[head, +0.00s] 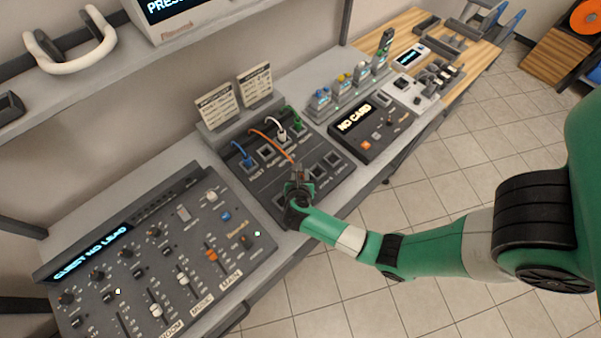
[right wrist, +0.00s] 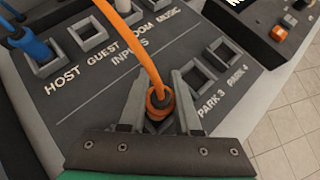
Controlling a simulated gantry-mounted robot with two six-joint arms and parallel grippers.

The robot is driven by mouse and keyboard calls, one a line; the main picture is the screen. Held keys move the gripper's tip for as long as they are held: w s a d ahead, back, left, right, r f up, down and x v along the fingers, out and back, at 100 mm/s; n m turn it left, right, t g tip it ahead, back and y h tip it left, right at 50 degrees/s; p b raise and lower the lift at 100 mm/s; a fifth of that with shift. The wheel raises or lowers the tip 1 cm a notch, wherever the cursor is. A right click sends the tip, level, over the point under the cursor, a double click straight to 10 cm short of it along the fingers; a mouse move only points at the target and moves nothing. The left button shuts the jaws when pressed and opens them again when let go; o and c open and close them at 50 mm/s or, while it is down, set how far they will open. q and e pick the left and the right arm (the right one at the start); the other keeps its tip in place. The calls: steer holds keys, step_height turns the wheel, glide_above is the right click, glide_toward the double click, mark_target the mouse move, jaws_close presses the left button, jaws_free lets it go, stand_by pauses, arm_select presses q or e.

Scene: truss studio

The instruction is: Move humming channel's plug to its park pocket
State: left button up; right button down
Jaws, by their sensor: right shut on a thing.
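The orange plug (right wrist: 158,100) is between the fingers of my right gripper (right wrist: 158,108), which is shut on it. The head view shows this gripper (head: 297,180) low over the front of the dark patch panel (head: 262,188). The plug's lower end is hidden, so I cannot tell whether it sits in a pocket. Its orange cable (head: 272,140) runs back to the panel's rear. The GUEST input socket (right wrist: 87,34) is empty. PARK 3 (right wrist: 195,80) and PARK 4 (right wrist: 222,52) pockets look empty; other pockets are hidden by the gripper. My left gripper is out of view.
A blue plug (head: 247,158), a white plug (head: 282,136) and a green plug (head: 298,127) stand along the inputs. The mixer (head: 150,262) at left reads "GUEST NO LEAD". A "NO CARD" unit (head: 368,133) stands to the right. Upright cards (head: 216,106) stand behind the panel.

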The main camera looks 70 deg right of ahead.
steer(key=shift+f+b, duration=0.5)
steer(key=shift+f, duration=0.15)
steer(key=c, duration=0.9)
jaws_free()
steer(key=shift+p+v, duration=0.85)
steer(key=shift+v, duration=0.1)
steer(key=p+v, duration=0.3)
steer(key=v, duration=0.1)
steer(key=shift+d+r, duration=0.1)
steer(key=shift+d, duration=0.05)
steer(key=p+v, duration=0.3)
steer(key=v, duration=0.2)
